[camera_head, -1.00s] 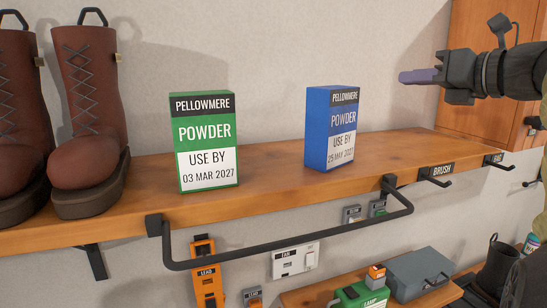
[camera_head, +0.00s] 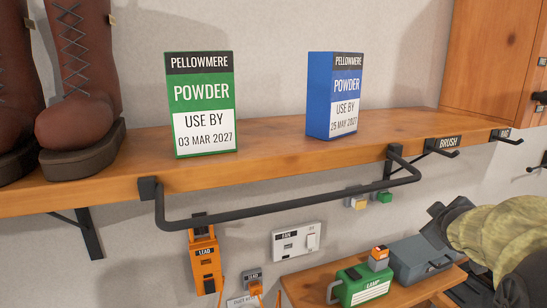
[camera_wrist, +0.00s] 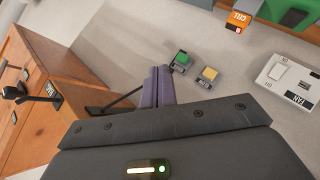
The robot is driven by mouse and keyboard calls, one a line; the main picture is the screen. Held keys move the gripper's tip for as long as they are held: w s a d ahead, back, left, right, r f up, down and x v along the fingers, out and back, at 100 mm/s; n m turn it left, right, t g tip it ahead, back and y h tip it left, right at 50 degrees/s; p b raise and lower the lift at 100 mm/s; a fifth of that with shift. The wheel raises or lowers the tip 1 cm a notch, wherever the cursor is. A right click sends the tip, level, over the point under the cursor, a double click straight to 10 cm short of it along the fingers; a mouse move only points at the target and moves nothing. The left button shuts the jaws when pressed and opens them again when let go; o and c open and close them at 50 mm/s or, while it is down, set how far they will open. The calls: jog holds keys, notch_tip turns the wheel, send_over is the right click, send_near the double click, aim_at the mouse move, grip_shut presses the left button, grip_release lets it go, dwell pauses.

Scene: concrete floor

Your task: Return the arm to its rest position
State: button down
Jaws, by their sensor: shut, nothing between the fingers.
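My gripper (camera_wrist: 158,76) shows in the wrist view with its two purple fingers together and nothing between them. In the head view my arm, in a camouflage-like cover, comes in at the lower right, below the shelf. A dark part of its end shows there, in front of the wall and above the lower bench, but the fingertips cannot be made out.
The wooden shelf (camera_head: 285,158) holds brown boots (camera_head: 78,85), a green powder box (camera_head: 202,150) and a blue powder box (camera_head: 318,100). A black rail (camera_head: 280,212) and hooks (camera_head: 445,152) stick out in front. A green lamp case (camera_head: 365,290) and grey box (camera_head: 420,258) stand below.

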jog(key=s+a+f+m+g+y+p, duration=0.1)
jog(key=s+a+f+g+y, duration=0.1)
jog(key=s+a+f, duration=0.3)
jog(key=s+a+f+m+g+y+p, duration=0.1)
jog(key=s+a+f+g, duration=0.3)
jog(key=a, duration=0.7)
jog(key=s+a+f+m+g+y+p, duration=0.2)
jog(key=s+a+f+m, duration=0.1)
jog(key=s+a+f, duration=0.5)
jog(key=shift+s+a+g+y, duration=0.15)
jog(key=shift+a+g+y, duration=0.15)
jog(key=shift+g, duration=0.1)
